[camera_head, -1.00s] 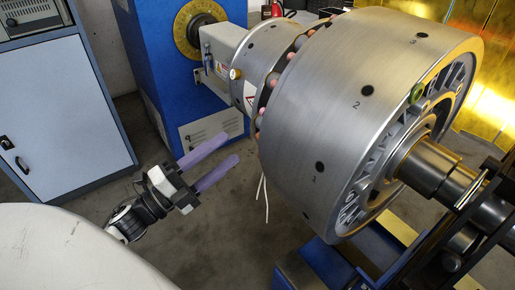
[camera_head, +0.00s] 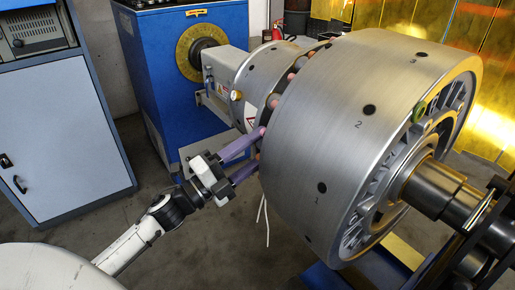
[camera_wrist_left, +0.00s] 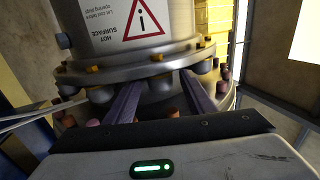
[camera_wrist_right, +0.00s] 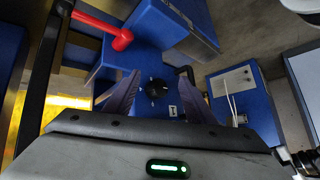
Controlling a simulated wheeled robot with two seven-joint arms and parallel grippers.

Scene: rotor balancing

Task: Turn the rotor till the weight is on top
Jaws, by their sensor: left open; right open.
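The rotor (camera_head: 320,130) is a large grey steel drum lying on a horizontal shaft, with dark holes numbered 1, 2 and 3. A small green round piece (camera_head: 419,112) sits on its right rim; I cannot tell if it is the weight. My left gripper (camera_head: 262,150) is open at the rotor's left end, its purple fingertips beside the pinkish pegs (camera_head: 274,101) there. In the left wrist view its fingers (camera_wrist_left: 161,80) point at the flange, and contact cannot be told. My right gripper (camera_wrist_right: 160,72) is open and empty, facing a blue machine part.
A blue drive cabinet (camera_head: 165,60) with a yellow dial ring (camera_head: 190,52) stands behind. A grey cabinet (camera_head: 65,135) is at the left. The right wrist view shows a black knob (camera_wrist_right: 158,88) and a red handle (camera_wrist_right: 110,30). White cables (camera_head: 265,215) hang below the rotor.

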